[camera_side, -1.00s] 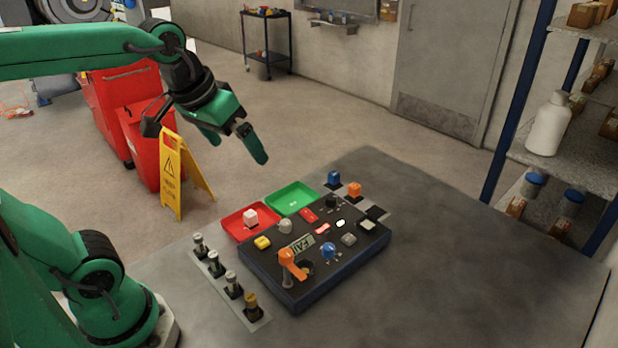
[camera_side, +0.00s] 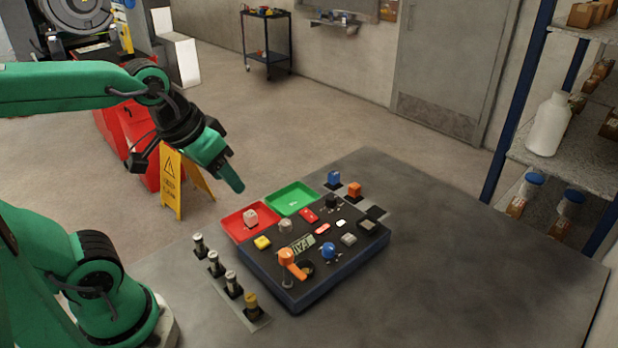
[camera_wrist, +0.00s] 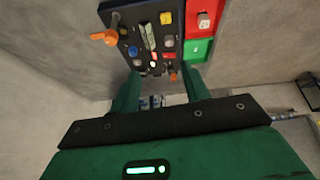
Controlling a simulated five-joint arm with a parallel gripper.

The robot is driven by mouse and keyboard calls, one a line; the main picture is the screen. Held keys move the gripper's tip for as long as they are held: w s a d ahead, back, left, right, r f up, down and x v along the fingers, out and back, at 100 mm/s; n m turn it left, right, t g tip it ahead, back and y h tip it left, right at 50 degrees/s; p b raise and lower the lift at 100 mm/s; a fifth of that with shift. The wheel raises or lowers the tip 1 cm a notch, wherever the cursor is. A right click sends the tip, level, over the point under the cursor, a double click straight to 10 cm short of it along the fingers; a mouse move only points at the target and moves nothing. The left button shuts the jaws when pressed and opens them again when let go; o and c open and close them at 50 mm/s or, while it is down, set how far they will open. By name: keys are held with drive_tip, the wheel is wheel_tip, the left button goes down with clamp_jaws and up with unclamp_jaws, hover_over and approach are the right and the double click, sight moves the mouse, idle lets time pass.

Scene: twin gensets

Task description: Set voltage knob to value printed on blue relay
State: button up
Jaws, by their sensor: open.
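A blue relay (camera_side: 334,179) stands on the grey strip behind the dark control panel (camera_side: 339,275), beside an orange block (camera_side: 354,190). Any value printed on the relay is too small to read. The panel carries a blue knob (camera_side: 328,251), a grey knob (camera_side: 285,226) and a black knob (camera_side: 332,201); I cannot tell which is the voltage knob. The blue knob also shows in the wrist view (camera_wrist: 133,51). My gripper (camera_side: 233,186) is open and empty, in the air left of the red tray. In the wrist view my gripper (camera_wrist: 162,90) has its fingers spread, pointing toward the panel's area.
An orange lever (camera_side: 289,260) rises from the panel's front, near a small display (camera_side: 303,244). A red tray (camera_side: 233,229) holding a pale cube (camera_side: 250,217) and a green tray (camera_side: 291,198) adjoin the panel. Several cylindrical parts (camera_side: 232,284) stand at left. The table's right side is clear.

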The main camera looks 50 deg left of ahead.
drive_tip(key=w+d+f+n+g, duration=0.3)
drive_tip(key=w+d+n, duration=0.15)
drive_tip(key=w, duration=0.55)
drive_tip(key=n+g, duration=0.2)
drive_tip(key=n, duration=0.2)
hover_over(329, 246)
drive_tip(key=shift+m, duration=0.25)
drive_tip(key=shift+f, duration=4.4)
drive_tip(key=shift+f, duration=3.9)
drive_tip(key=c, duration=1)
